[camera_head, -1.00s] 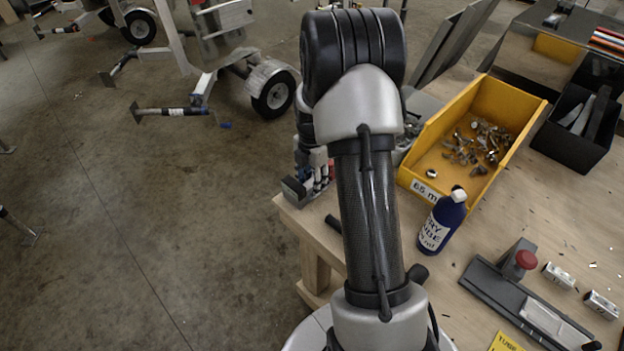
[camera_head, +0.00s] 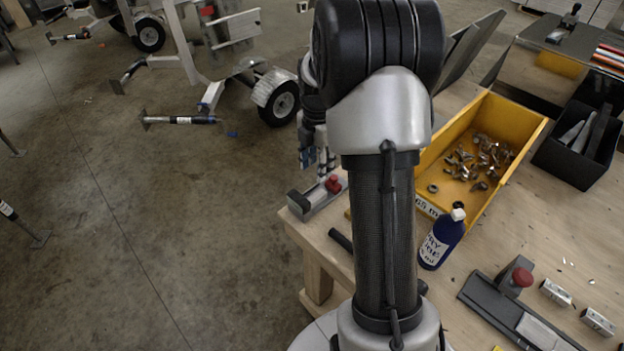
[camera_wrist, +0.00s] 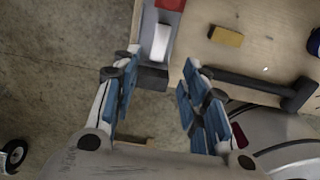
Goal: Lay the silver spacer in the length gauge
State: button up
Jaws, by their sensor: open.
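A length gauge (camera_head: 318,198) with a red knob lies at the left corner of the workbench. In the wrist view its dark end block (camera_wrist: 153,77) and red part (camera_wrist: 170,4) show. A pale silver spacer (camera_wrist: 161,43) lies in the gauge channel between them, lengthwise; whether it sits fully flat I cannot tell. My gripper (camera_wrist: 158,70) is open and empty, its blue-padded fingers apart on either side of the gauge's near end. In the head view my gripper (camera_head: 316,158) hangs above the gauge, partly hidden by my arm.
A yellow bin (camera_head: 478,150) of metal parts, a blue bottle (camera_head: 440,240) and a black bin (camera_head: 575,145) stand on the bench. A second gauge (camera_head: 490,300) with a red knob and two silver blocks (camera_head: 555,292) lie at right. A yellow block (camera_wrist: 226,35) lies beside the near gauge.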

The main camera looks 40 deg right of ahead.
jog(key=s+a+r+m+t, duration=0.1)
jog(key=s+a+r+m, duration=0.3)
jog(key=a+r, duration=0.3)
jog(key=s+a+r+m+t, duration=0.1)
jog(key=s+a+r+m, duration=0.35)
jog(key=a+r, duration=0.25)
jog(key=s+a+r+m+t, duration=0.1)
jog(key=s+a+m, duration=0.3)
jog(key=s, duration=0.3)
jog(key=s+a+r+m+t, duration=0.1)
jog(key=s+a+m, duration=0.3)
jog(key=s+m, duration=0.3)
jog(key=shift+s+a+t, duration=0.2)
jog(key=shift+t, duration=0.1)
